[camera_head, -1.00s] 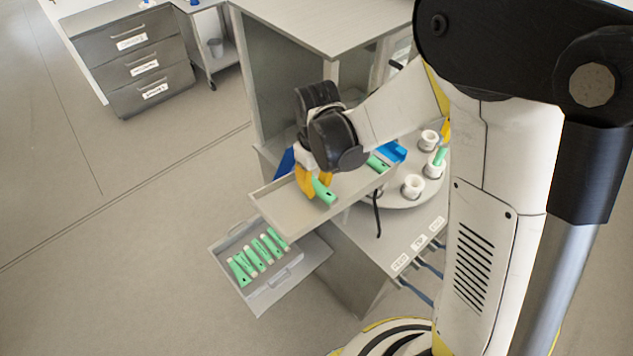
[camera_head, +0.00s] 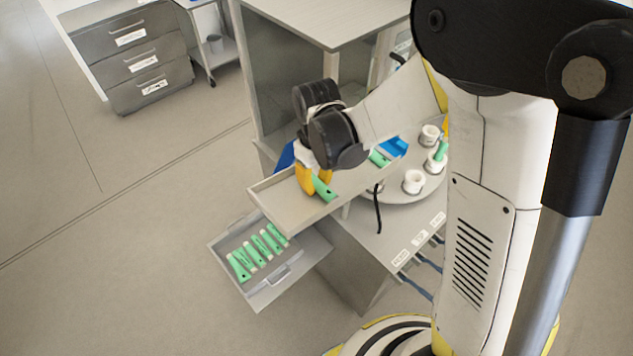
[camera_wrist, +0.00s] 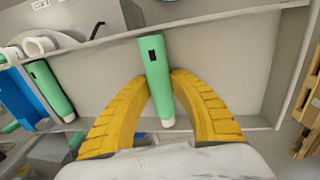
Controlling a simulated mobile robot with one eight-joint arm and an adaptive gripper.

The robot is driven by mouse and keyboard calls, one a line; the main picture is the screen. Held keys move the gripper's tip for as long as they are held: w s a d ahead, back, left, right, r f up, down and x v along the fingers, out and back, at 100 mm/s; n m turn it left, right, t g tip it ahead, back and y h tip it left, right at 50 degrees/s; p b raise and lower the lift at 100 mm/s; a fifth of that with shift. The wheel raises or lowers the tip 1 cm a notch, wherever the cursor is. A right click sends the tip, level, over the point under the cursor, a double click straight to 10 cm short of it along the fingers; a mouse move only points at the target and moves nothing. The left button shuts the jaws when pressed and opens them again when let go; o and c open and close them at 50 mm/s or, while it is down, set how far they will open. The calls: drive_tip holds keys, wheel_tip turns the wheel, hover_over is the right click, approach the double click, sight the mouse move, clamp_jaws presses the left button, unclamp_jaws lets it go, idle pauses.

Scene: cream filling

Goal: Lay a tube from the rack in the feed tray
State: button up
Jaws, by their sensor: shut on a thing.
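My gripper (camera_head: 314,182) has its yellow fingers shut on a green tube (camera_head: 324,190), low at the feed tray (camera_head: 262,190). In the wrist view the tube (camera_wrist: 154,68) lies between the fingertips (camera_wrist: 160,92), its white cap towards my palm. It is over the tray floor (camera_wrist: 215,60); I cannot tell whether it touches. A second green tube (camera_wrist: 48,90) lies at the tray's left end in the wrist view; it also shows in the head view (camera_head: 379,159). The tube rack is not clearly identifiable.
An open drawer (camera_head: 262,300) below the tray holds several green tubes (camera_head: 258,250). A round turntable (camera_head: 395,192) carries white cups (camera_head: 413,181), one with a green tube (camera_head: 441,150). A blue block (camera_head: 394,147) is at the tray's far end. A cabinet (camera_head: 285,100) stands behind.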

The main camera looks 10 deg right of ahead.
drive_tip(key=shift+f, duration=0.2)
drive_tip(key=o, duration=0.8)
drive_tip(key=shift+d, duration=0.15)
drive_tip(key=shift+o, duration=0.2)
drive_tip(key=shift+a+r+p, duration=0.25)
drive_tip(key=shift+r+p, duration=0.2)
drive_tip(key=shift+r, duration=0.55)
drive_tip(key=shift+d+r+p, duration=0.1)
drive_tip(key=shift+r+p, duration=2)
drive_tip(key=shift+r, duration=1.4)
